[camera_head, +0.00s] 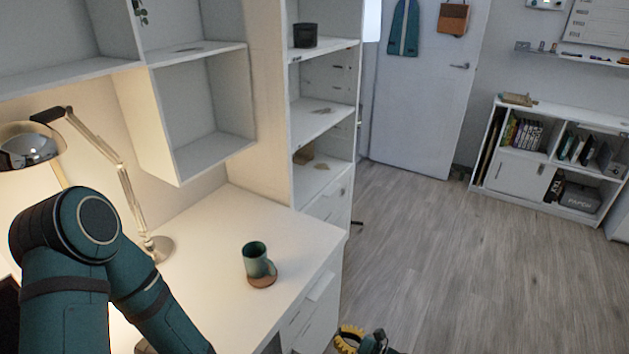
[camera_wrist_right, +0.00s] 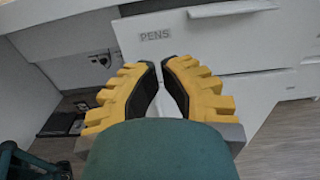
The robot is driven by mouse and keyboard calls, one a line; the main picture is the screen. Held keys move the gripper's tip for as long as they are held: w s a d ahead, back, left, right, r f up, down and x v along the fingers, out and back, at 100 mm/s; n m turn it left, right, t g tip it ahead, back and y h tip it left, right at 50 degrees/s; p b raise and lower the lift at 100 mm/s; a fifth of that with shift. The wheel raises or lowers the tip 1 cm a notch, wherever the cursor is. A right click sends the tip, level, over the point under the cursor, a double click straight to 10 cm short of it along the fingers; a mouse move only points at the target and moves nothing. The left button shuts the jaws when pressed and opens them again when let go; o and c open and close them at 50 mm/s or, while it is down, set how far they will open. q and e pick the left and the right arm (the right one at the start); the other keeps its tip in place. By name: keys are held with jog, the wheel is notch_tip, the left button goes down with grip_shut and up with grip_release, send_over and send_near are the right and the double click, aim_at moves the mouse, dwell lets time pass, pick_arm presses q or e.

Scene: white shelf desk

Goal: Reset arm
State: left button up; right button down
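My right gripper (camera_head: 365,341) shows at the bottom edge of the head view, beside the desk's drawer side and above the floor. In the right wrist view its two yellow-and-black fingers (camera_wrist_right: 160,68) hold nothing. Their tips are close together with a narrow gap, and a white drawer front labelled PENS (camera_wrist_right: 210,45) shows behind them. My left arm, dark teal, fills the lower left of the head view over the desk; its gripper is not in view.
A green mug (camera_head: 256,260) stands on a round coaster (camera_head: 262,281) on the white desk (camera_head: 215,245). A lamp (camera_head: 120,165) stands behind my left arm. Shelves rise at the back. The wooden floor (camera_head: 430,250) to the right is clear.

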jog(key=s+a+n+g+h, duration=0.3)
jog(key=s+n+g, duration=0.3)
jog(key=s+n, duration=0.15)
jog(key=s+a+n+g+h, duration=0.2)
jog(key=s+n+g, duration=0.35)
jog(key=s, duration=0.25)
jog(key=s+d+r+n+t+h, duration=0.3)
jog(key=s+d+r+n+h, duration=0.1)
jog(key=r+n, duration=0.5)
jog(key=shift+s+d+n+h, duration=0.15)
jog(key=shift+d+n+h, duration=0.35)
jog(key=shift+d+h, duration=0.45)
jog(key=shift+a, duration=0.15)
